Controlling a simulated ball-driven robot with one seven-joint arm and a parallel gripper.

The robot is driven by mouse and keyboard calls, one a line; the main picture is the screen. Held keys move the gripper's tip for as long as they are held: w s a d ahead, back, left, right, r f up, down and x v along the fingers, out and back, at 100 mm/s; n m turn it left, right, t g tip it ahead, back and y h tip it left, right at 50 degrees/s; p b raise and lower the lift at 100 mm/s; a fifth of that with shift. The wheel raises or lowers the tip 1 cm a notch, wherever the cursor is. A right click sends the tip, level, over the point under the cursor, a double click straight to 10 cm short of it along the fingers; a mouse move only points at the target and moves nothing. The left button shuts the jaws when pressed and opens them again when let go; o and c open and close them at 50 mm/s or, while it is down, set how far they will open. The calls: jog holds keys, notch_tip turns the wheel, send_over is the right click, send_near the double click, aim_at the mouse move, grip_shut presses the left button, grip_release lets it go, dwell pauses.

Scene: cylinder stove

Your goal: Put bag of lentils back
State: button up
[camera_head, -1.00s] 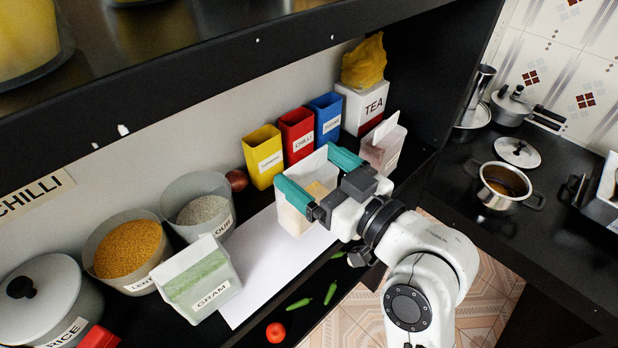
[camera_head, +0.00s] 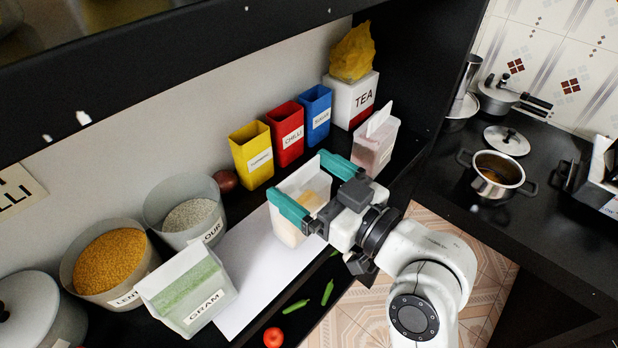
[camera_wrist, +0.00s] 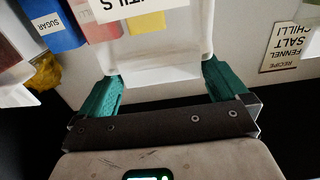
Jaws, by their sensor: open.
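The bag of lentils (camera_head: 287,226) is a pale, open-topped, box-like bag with yellow-orange contents. It stands upright on the white sheet on the shelf. In the wrist view its wall (camera_wrist: 185,48) shows a label ending in "TILS", upside down. My gripper (camera_head: 300,180) has teal fingers, one on each side of the bag near its top. In the wrist view the gripper (camera_wrist: 163,90) is open around the bag; whether a finger touches it is unclear. A round grey tub (camera_head: 75,262) labelled "LENT…" holds orange grains at the left.
The gram bag (camera_head: 200,305) stands left of the sheet (camera_head: 240,300). Yellow, red and blue boxes (camera_head: 290,135) stand behind. A pinkish bag (camera_head: 372,150) and the tea box (camera_head: 350,98) are at right. Chillies (camera_head: 328,291) and a tomato (camera_head: 273,337) lie in front.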

jog(key=p+v, duration=0.1)
jog(key=v, duration=1.1)
jog(key=shift+f, duration=0.1)
jog(key=s+d+f+m+g+h, duration=0.25)
jog(key=s+d+f+h, duration=0.2)
jog(key=f, duration=0.35)
jog(key=s+d+f+m+g+h, duration=0.25)
jog(key=d+f, duration=0.35)
jog(key=f, duration=0.3)
jog(key=s+d+f+m+g+h, duration=0.1)
jog(key=s+d+f+m+h, duration=0.3)
jog(key=f, duration=0.4)
jog(key=s+d+f+m+g+h, duration=0.2)
jog(key=s+d+f+g+h, duration=0.1)
jog(key=s+d, duration=0.3)
jog(key=shift+s+d+f+g, duration=0.2)
jog(key=shift+s+g, duration=0.3)
jog(key=shift+s, duration=0.6)
jog(key=shift+a, duration=0.15)
